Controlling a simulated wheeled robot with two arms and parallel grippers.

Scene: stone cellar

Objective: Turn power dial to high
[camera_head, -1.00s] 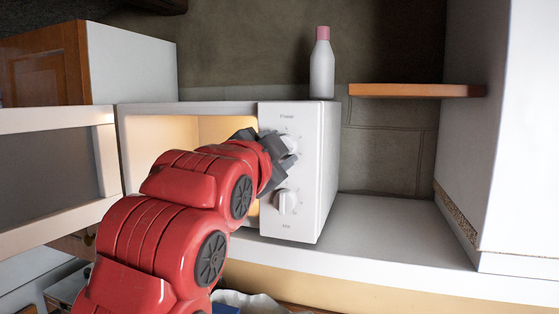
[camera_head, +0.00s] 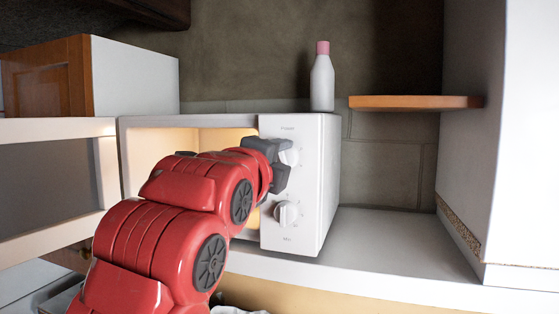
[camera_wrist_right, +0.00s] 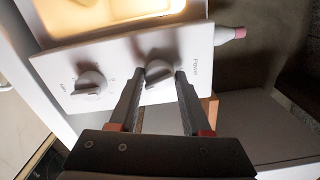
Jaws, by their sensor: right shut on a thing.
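A white microwave (camera_head: 309,215) stands on the counter, its door open and its inside lit. Its power dial (camera_head: 293,156) is the upper white knob on the front panel, partly hidden by my right gripper (camera_head: 283,162). In the right wrist view the power dial (camera_wrist_right: 157,70) lies between the two dark fingertips of the right gripper (camera_wrist_right: 160,77), which is shut on it. The lower dial (camera_head: 286,213) is free; it also shows in the right wrist view (camera_wrist_right: 90,82). My left gripper is out of view.
A white bottle with a pink cap (camera_head: 321,82) stands at the microwave's top right. The open microwave door (camera_head: 106,172) is at the left. A wooden shelf (camera_head: 415,102) and a white cabinet side (camera_head: 500,150) are on the right. The counter (camera_head: 390,240) right of the microwave is clear.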

